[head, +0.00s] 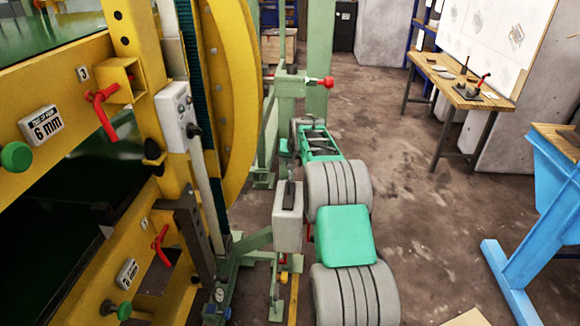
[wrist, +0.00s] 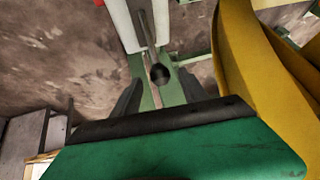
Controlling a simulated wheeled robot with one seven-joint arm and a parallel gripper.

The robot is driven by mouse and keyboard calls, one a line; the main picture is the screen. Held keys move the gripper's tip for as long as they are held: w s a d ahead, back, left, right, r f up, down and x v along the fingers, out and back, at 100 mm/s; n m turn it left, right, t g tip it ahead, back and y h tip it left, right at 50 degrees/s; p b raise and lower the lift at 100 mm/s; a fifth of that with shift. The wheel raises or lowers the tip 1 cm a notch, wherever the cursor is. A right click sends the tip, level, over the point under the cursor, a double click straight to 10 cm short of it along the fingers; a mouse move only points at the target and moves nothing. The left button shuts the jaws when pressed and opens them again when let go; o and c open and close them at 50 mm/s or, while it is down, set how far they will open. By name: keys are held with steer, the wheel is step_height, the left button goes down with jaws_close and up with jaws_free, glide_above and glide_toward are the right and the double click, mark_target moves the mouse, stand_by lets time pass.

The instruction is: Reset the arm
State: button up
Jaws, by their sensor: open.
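My arm shows in the head view as a green link (head: 345,235) between grey ribbed joints (head: 337,187). It reaches forward beside the ring inverter, and its far end is small and partly hidden there. In the wrist view my gripper (wrist: 159,80) has two dark fingers standing apart, with nothing held. A round black knob (wrist: 160,75) on a thin rod shows between the fingers. I cannot tell how far it is from them. Behind it is a pale slotted box (wrist: 122,25).
The yellow ring (head: 232,95) and frame of the inverter stand close on the left. A grey box with a black lever (head: 288,215) is just left of my arm. A wooden table (head: 450,92) and blue frame (head: 550,195) stand right. Brown floor (head: 430,210) between is open.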

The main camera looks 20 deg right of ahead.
steer(key=shift+v, duration=1.65)
